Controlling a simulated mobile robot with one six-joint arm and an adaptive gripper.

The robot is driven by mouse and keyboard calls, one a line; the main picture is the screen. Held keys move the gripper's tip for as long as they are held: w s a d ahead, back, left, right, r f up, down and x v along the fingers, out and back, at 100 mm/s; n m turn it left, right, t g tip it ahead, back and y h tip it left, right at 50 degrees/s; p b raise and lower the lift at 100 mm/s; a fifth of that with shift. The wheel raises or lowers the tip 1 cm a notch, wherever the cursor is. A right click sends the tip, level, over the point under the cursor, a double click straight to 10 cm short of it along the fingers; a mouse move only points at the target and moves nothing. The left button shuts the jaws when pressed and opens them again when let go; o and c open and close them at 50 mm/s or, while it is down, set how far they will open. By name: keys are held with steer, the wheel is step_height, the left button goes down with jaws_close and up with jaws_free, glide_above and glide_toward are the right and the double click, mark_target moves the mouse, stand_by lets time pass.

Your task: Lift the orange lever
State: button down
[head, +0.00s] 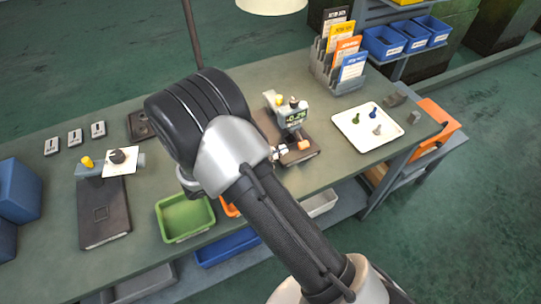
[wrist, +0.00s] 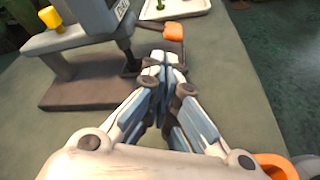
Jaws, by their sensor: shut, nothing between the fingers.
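The orange lever (head: 303,145) is a small block-like tip low on the front of the gauge stand (head: 293,117), which has a digital display. In the wrist view the lever (wrist: 174,32) shows just beyond my fingertips, on a thin dark arm from the stand. My gripper (head: 279,153) is shut and empty. In the wrist view its fingertips (wrist: 165,58) are together, pointing toward the lever with a small apparent gap. Whether they touch the dark arm I cannot tell. My arm hides part of the bench in the head view.
The stand has a brown base (wrist: 75,95) and a yellow knob (wrist: 50,18). A white tray (head: 345,122) with small coloured pieces lies to the right. A green bin (head: 185,218) is at the bench's front edge. A card rack (head: 335,85) stands behind.

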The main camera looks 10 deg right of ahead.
mark_target(299, 147)
steer(key=b+x, duration=0.1)
steer(key=x, duration=0.4)
steer(key=shift+w+d+f, duration=0.1)
steer(key=shift+d+f, duration=0.05)
steer(key=shift+d, duration=0.1)
steer(key=shift+r+n+g+p, duration=0.3)
steer(key=shift+n+p, duration=0.2)
steer(key=shift+p, duration=0.2)
steer(key=n+p, duration=0.1)
steer(key=s+r+n+g+p, duration=0.1)
steer(key=p, duration=0.1)
steer(key=shift+d, duration=0.2)
steer(key=shift+s+d+r+n+g+h+p, duration=0.1)
steer(key=shift+s+r+n+g+h+p, duration=0.15)
steer(key=shift+n+g+p, duration=0.25)
steer(key=shift+s+r+n+g+h+p, duration=0.15)
steer(key=shift+r+n+g+p, duration=0.15)
steer(key=shift+n+p, duration=0.4)
steer(key=shift+r+p, duration=0.55)
steer(key=shift+r, duration=0.3)
